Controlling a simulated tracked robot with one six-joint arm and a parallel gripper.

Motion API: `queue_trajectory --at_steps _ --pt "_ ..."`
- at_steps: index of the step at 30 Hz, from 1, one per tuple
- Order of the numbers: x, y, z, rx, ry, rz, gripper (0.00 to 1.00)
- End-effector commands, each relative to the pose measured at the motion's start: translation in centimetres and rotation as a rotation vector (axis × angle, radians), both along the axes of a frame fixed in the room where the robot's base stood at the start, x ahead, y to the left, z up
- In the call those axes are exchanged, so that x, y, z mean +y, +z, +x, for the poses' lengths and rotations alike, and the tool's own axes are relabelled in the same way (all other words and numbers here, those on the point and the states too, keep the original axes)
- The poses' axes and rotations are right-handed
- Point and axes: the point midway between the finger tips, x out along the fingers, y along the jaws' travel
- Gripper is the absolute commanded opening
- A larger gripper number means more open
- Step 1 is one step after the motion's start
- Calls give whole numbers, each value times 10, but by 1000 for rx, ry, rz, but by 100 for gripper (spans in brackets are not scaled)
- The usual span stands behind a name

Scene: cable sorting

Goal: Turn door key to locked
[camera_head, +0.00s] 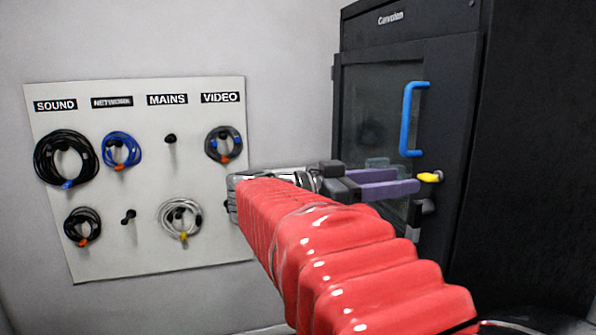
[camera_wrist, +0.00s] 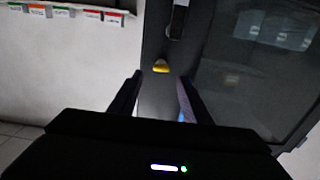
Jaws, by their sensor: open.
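A yellow key (camera_head: 430,177) sticks out of the front of a dark cabinet door (camera_head: 377,120), below a blue handle (camera_head: 408,118). My gripper (camera_head: 418,181) has purple fingers that point at the key in the head view, with their tips close to it. In the wrist view the key (camera_wrist: 161,66) lies ahead of the fingertips, centred between them, and my gripper (camera_wrist: 160,78) is open and empty. I cannot tell whether the tips touch the key. The door looks closed.
A white board (camera_head: 150,255) on the left wall holds coiled cables on pegs under the labels SOUND, NETWORK, MAINS and VIDEO. A dark latch-like part (camera_head: 427,206) is on the cabinet below the key. The cabinet's side panel (camera_head: 525,150) fills the right.

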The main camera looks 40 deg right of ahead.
Motion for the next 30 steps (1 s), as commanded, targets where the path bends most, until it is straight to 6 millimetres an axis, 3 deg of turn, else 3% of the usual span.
queue_trajectory --at_steps 15,28,30 --pt "-50 0 -26 0 -2 0 44" --pt "-57 0 -29 0 0 0 44" --pt "-57 0 -29 0 -1 0 40"
